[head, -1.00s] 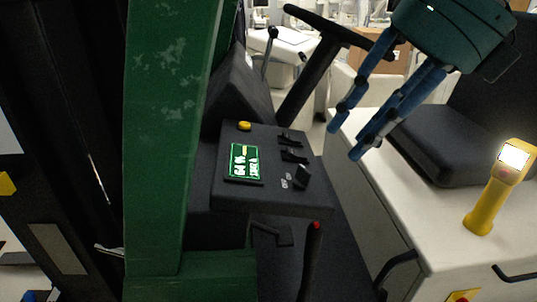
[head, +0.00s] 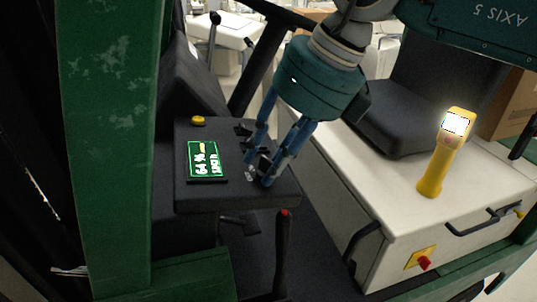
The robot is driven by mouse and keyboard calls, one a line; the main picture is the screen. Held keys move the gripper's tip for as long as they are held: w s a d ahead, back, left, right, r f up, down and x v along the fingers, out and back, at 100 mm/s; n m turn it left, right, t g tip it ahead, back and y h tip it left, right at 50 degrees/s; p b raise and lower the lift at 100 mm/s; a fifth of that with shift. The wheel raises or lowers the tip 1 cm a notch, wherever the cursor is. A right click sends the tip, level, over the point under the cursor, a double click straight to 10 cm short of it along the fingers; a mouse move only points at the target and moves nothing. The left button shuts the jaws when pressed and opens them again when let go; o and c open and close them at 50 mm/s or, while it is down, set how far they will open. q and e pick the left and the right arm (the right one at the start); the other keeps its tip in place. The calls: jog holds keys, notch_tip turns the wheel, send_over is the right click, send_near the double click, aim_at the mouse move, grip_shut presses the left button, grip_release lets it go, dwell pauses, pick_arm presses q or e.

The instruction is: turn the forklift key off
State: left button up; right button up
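The forklift's dark console (head: 238,193) carries a lit green display (head: 206,160), a yellow button (head: 198,121) and several small black switches along its right side. A small grey part (head: 250,174), possibly the key switch, sits at the console's right front, close to my fingertips. It is too small and partly covered to tell the key's position. My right gripper (head: 259,168) reaches down from the upper right, its blue fingers apart around the front black switch; contact cannot be told. My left gripper is not in view.
A green mast post (head: 110,130) stands at the left. The steering wheel column (head: 256,70) rises behind the console. A red-tipped lever (head: 283,250) stands in front. A yellow handheld scanner (head: 440,160) rests on the white surface at the right, beside the black seat (head: 400,120).

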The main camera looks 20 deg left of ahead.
jog(key=shift+f, duration=0.15)
grip_shut()
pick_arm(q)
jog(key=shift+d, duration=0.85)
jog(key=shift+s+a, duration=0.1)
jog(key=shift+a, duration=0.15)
pick_arm(e)
jog(key=shift+n, duration=0.6)
jog(key=n+g+p, duration=0.1)
jog(key=n, duration=0.2)
jog(key=n+p, duration=0.1)
jog(key=n, duration=0.1)
jog(key=n+g+p, duration=0.1)
jog(key=n, duration=0.1)
jog(key=shift+w+n+g, duration=0.2)
jog(key=shift+n+g, duration=0.1)
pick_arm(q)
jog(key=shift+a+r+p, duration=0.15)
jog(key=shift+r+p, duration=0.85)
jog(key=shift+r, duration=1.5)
pick_arm(e)
jog(key=shift+d+n+g, duration=0.1)
jog(key=shift+n+g, duration=0.3)
jog(key=shift+n, duration=1.2)
